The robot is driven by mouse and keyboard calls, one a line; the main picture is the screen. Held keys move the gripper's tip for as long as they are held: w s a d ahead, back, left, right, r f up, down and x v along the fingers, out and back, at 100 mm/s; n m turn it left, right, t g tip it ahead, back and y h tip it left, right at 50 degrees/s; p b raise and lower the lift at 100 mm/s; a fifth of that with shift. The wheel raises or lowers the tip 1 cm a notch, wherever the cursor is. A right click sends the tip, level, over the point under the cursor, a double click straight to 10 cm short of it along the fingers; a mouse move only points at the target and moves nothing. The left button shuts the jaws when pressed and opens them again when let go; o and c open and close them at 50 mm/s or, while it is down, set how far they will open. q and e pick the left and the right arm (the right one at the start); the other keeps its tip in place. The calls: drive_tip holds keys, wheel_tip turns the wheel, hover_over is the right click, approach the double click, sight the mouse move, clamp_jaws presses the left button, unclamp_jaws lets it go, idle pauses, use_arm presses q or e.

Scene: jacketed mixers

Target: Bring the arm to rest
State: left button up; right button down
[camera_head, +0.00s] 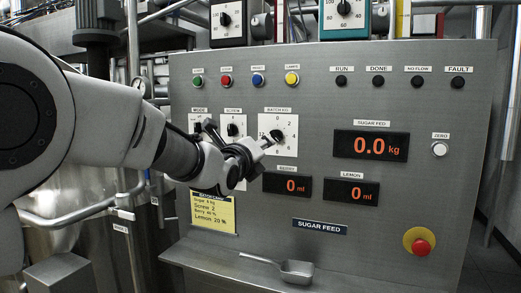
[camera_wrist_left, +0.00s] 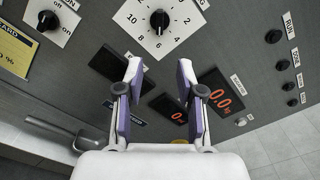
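My left arm reaches in from the left in the head view, and its gripper (camera_head: 241,136) is in front of the sugar feed panel's dials. In the left wrist view the gripper (camera_wrist_left: 159,72) has its two purple-padded fingers spread, with nothing between them. The batch kg dial (camera_head: 278,134) is just beyond the right finger in the head view. In the left wrist view its black knob (camera_wrist_left: 160,20) is past the fingertips, apart from them. The arm and gripper partly hide the mode and screw dials. My right gripper is in neither view.
The grey panel (camera_head: 420,120) stands close in front. It carries a sugar display (camera_head: 371,145) reading 0.0 kg, coloured buttons and a red emergency stop (camera_head: 420,247). A metal scoop (camera_head: 296,272) lies on the ledge below. A yellow note (camera_head: 213,211) is under the gripper.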

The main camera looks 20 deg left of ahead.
use_arm(q)
drive_tip(key=shift+f, duration=0.1)
idle(0.3)
drive_tip(key=s+f+n+g, duration=0.2)
drive_tip(key=f+n+g, duration=0.15)
drive_tip(key=f, duration=0.95)
drive_tip(key=s+a+f+n+g, duration=0.15)
drive_tip(key=f+n, duration=0.25)
drive_tip(key=f, duration=1)
drive_tip(key=s+f+n+g, duration=0.3)
drive_tip(key=f+n, duration=0.1)
drive_tip(key=f, duration=0.9)
drive_tip(key=s+f+n+g, duration=0.3)
drive_tip(key=s+f+n, duration=0.2)
drive_tip(key=s+f, duration=0.55)
drive_tip(key=s+f+n+g, duration=0.3)
drive_tip(key=s+f+n, duration=0.2)
drive_tip(key=s, duration=0.8)
drive_tip(key=s+f+n+g, duration=0.4)
drive_tip(key=s+f+n, duration=0.2)
drive_tip(key=s+f, duration=0.4)
drive_tip(key=s, duration=0.3)
drive_tip(key=shift+s+a+y+p, duration=0.25)
drive_tip(key=shift+y+p, duration=0.05)
drive_tip(key=shift+w+f, duration=0.1)
